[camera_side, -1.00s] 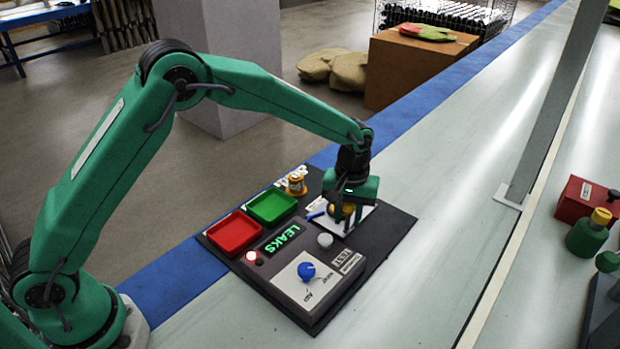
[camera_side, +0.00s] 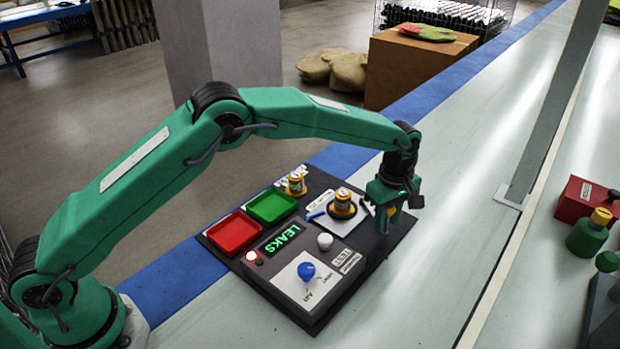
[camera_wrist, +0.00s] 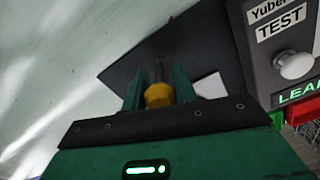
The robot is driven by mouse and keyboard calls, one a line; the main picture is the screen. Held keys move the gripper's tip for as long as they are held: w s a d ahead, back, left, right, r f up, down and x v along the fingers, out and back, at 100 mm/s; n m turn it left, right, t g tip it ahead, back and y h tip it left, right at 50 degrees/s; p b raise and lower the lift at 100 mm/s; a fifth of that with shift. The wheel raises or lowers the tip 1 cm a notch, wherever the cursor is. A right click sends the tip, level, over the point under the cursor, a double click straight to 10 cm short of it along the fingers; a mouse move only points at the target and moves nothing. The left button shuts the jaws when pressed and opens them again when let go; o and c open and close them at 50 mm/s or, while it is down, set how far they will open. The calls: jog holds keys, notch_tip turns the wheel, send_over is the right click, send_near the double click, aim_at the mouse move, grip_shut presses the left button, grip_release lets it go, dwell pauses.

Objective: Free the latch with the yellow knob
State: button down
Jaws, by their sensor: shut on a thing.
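My gripper (camera_side: 385,222) is at the far right end of the black mat, to the right of the white plate. It is shut on the yellow knob (camera_wrist: 158,96), which shows between the two green fingers in the wrist view. A sliver of the knob (camera_side: 392,212) shows in the side view. A dark post stands just beyond the knob in the wrist view. The rest of the latch is hidden behind my gripper, so I cannot tell its position.
An amber tube piece (camera_side: 342,203) stands upright in a dark ring on the white plate (camera_side: 335,225), and another (camera_side: 296,183) stands farther left. The grey test box (camera_side: 318,300) with blue knob lies in front. Red (camera_side: 236,233) and green (camera_side: 271,207) trays lie left.

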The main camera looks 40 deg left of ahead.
jog(key=shift+w+d+r+n, duration=0.1)
jog(key=shift+w+r+n, duration=0.05)
jog(key=shift+w+n, duration=0.15)
jog(key=shift+w, duration=0.1)
jog(key=c, duration=1.3)
grip_release()
jog(key=shift+o, duration=0.8)
jog(key=shift+r, duration=3.85)
